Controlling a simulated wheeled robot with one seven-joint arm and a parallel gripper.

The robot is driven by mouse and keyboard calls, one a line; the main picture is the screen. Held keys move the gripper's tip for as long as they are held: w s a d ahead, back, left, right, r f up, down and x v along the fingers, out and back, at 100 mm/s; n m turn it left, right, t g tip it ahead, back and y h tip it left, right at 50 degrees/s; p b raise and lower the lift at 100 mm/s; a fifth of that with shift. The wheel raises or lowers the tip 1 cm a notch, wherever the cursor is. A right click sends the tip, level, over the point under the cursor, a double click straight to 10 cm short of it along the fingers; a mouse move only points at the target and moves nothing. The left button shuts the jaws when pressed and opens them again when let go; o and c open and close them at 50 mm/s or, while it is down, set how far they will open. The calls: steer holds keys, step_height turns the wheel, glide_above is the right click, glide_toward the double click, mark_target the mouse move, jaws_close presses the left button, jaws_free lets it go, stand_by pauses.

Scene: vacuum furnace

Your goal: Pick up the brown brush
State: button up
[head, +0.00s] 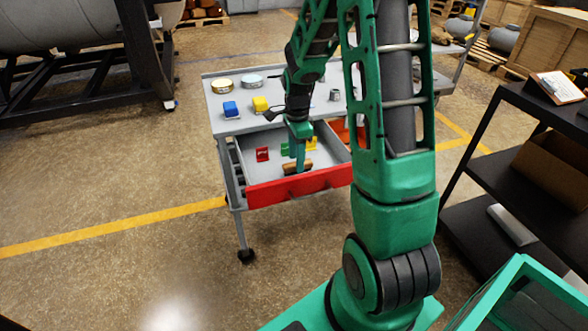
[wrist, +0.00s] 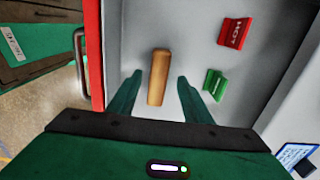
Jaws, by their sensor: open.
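The brown brush (wrist: 158,77) lies in the open drawer (head: 322,181) of a grey cart, close to the drawer's red front. In the wrist view it lies lengthwise between my two open fingers, with a gap on each side. In the head view the brush (head: 291,168) shows partly behind my gripper (head: 299,160), which reaches down into the drawer from above. In the wrist view my gripper (wrist: 158,95) is open and holds nothing. I cannot tell how far the fingertips are above the drawer floor.
A red tag (wrist: 234,33) and a green tag (wrist: 215,84) lie in the drawer right of the fingers; a yellow one (head: 312,143) is farther back. The cart top (head: 225,121) holds tape rolls and small blocks. A black shelf (head: 478,158) stands at right.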

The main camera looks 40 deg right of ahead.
steer(key=shift+f, duration=1.4)
steer(key=shift+c, duration=0.6)
jaws_close()
steer(key=shift+r, duration=0.15)
steer(key=shift+r, duration=0.45)
step_height(320, 180, up, 3)
steer(key=shift+f, duration=0.15)
steer(key=s+a+r, duration=0.3)
steer(key=a+r, duration=0.4)
steer(key=a, duration=0.4)
steer(key=shift+a, duration=0.2)
